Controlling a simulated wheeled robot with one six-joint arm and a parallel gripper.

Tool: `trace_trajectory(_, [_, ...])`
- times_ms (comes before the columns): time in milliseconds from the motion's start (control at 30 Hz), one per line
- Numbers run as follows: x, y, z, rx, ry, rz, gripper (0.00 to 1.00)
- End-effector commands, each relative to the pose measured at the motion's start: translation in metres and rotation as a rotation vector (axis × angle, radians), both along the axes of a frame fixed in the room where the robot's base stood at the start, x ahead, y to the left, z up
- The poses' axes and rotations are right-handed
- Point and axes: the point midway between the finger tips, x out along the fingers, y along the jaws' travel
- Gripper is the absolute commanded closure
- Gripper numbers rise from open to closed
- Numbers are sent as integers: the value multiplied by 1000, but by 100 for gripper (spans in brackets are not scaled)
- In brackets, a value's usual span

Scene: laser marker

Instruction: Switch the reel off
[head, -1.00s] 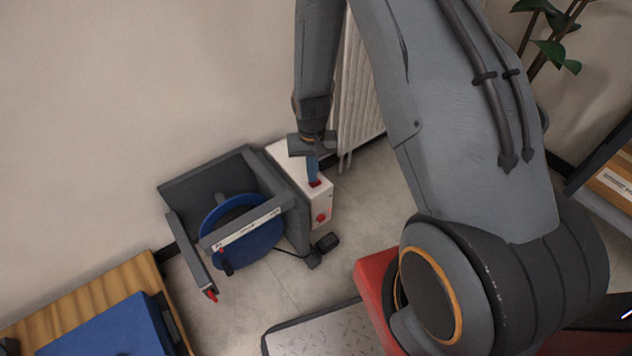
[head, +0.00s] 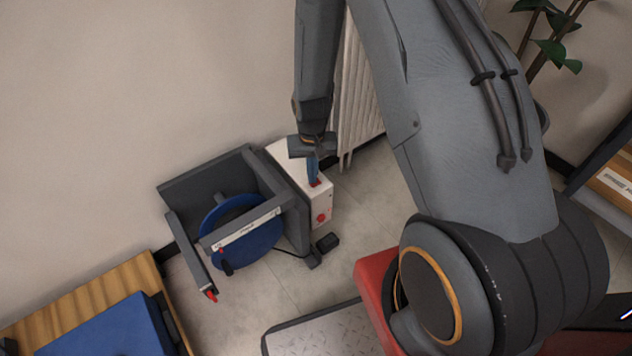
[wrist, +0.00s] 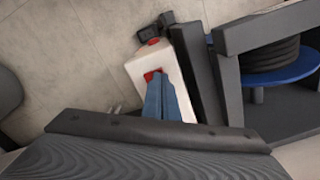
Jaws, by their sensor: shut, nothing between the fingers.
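The reel (head: 240,232) is a blue drum in a dark grey frame, standing on the floor by the wall. A white box (head: 292,165) is attached on its right side. The box carries a red switch (head: 315,183) on its top and a round red knob (head: 321,218) on its front. My gripper (head: 313,180) is shut and empty, with its blue fingertips down at the red switch. In the wrist view the fingers (wrist: 160,84) reach the red switch (wrist: 151,76) and partly hide it. I cannot tell whether they press it. The red knob (wrist: 153,42) shows beyond.
A white radiator (head: 357,95) stands behind the box. A black plug (head: 327,242) on a cable lies on the floor in front. A wooden bench (head: 90,292) with a blue case (head: 105,330) is at lower left.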

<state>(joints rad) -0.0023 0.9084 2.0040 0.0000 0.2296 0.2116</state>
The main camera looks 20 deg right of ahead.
Motion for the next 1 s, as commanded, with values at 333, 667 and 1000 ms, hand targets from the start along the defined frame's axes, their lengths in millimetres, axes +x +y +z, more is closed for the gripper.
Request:
trace_trajectory(333, [0,0,-5,0,0,0,100])
trace_trajectory(667, [0,0,-9,0,-1,0,100])
trace_trajectory(1000, [0,0,0,0,-1,0,100])
